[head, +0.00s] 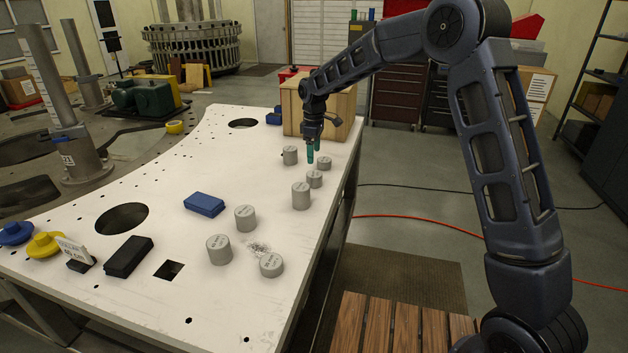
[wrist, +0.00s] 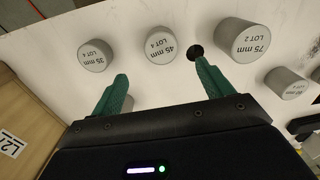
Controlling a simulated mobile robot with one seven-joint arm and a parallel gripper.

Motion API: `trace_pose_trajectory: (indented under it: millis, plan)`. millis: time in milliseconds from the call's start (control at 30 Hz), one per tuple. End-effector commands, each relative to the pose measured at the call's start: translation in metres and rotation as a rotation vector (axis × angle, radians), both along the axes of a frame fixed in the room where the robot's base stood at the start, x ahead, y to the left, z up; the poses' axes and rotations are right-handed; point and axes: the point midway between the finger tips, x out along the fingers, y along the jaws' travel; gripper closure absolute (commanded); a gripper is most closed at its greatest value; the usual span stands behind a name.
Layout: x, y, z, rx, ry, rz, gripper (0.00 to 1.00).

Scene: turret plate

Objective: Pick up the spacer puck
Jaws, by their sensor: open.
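Several grey cylindrical spacer pucks stand upright on the white plate (head: 170,235); which one the task means cannot be told. In the wrist view, labels read 35 mm (wrist: 95,56), 45 mm (wrist: 161,46) and 75 mm (wrist: 246,42); a further puck (wrist: 286,83) stands right of these. My gripper (head: 310,157) is at the far end of the plate, between a puck (head: 290,155) on its left and a short one (head: 324,163) on its right. Its green fingers are open in the wrist view (wrist: 163,84), with a puck partly hidden beside the left finger.
A blue block (head: 204,204), a black block (head: 129,257) and nearer pucks (head: 219,249) lie toward the front. The plate has round holes and a square one. Its right edge is close to the pucks.

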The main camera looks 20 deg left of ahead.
Motion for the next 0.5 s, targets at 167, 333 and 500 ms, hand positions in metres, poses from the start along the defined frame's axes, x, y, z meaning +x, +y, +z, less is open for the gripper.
trace_pose_trajectory:
  millis: [167, 333, 500]
  plan:
    - [-0.001, -0.001, -0.024, -0.002, 0.001, -0.001, 0.21]
    - [-0.001, -0.001, -0.044, -0.001, 0.001, -0.001, 0.21]
    - [-0.001, -0.001, -0.053, 0.000, 0.000, -0.002, 0.21]
